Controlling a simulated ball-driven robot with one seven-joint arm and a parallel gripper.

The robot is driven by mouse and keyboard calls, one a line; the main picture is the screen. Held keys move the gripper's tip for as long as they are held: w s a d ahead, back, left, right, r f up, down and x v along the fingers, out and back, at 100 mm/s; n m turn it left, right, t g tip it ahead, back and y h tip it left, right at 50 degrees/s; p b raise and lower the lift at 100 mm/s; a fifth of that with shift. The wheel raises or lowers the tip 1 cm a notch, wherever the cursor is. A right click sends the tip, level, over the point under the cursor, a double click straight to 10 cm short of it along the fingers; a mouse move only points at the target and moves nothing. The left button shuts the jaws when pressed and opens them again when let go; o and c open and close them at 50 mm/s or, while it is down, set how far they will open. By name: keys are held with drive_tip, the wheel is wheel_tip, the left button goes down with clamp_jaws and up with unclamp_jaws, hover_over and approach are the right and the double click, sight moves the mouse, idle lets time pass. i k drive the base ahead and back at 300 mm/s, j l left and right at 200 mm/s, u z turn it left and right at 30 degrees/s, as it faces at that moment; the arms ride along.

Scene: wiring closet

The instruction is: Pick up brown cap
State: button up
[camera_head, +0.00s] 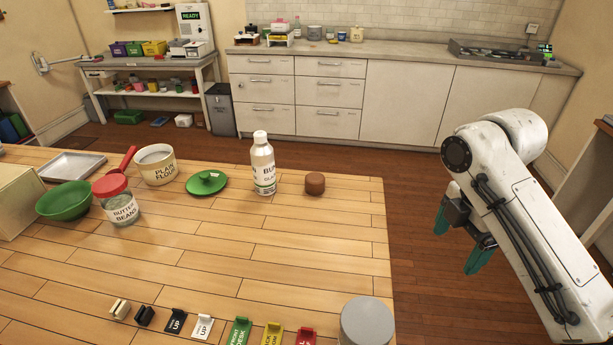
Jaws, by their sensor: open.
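The brown cap (315,184) is a short round piece that sits on the wooden table (230,245) near its far right corner. It stands just right of a white bottle (262,165) with a printed label, with a small gap between them. My gripper (456,245) hangs at the right, beyond the table's right edge and over the floor. Its green fingers are apart, with nothing visible between them. It is well to the right of the cap and not touching it.
A green lid (206,182), a flour tin (156,165), a butter beans jar (117,203) and a green bowl (64,201) stand at the left. Small labelled holders (240,330) and a grey round object (366,322) line the near edge. The table's middle is clear.

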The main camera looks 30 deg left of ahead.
sight(315, 181)
drive_tip(key=i+j, duration=0.1)
drive_tip(key=j, duration=0.35)
drive_tip(key=i+j, duration=0.15)
drive_tip(key=j, duration=0.3)
drive_tip(key=i+j, duration=0.1)
drive_tip(key=j, duration=0.35)
drive_tip(key=i+j, duration=0.1)
drive_tip(key=j, duration=0.35)
